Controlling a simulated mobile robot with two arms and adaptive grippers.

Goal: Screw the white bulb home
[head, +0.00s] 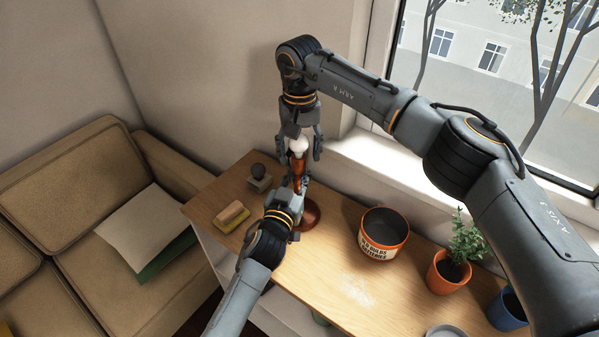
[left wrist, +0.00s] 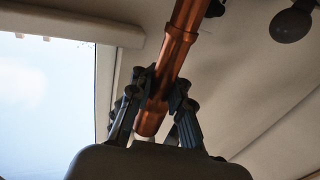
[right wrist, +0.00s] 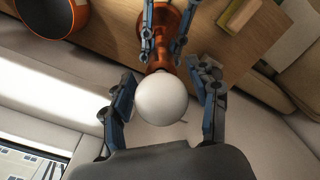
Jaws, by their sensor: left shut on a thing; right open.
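The white bulb (head: 298,146) sits at the top of the copper lamp (head: 300,166); it also shows in the right wrist view (right wrist: 162,100). How deep it is in the socket is hidden. My left gripper (head: 298,184) is shut on the lamp's copper stem, which shows between its fingers in the left wrist view (left wrist: 165,75). The round lamp base (head: 309,214) is on the table below. My right gripper (right wrist: 165,98) is open from above, one finger on each side of the bulb, with a gap on both sides.
A dark bulb in a small block (head: 259,180) and a yellow sponge-like block (head: 232,217) lie left of the lamp. White specks (head: 357,292) lie in front. The window is behind.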

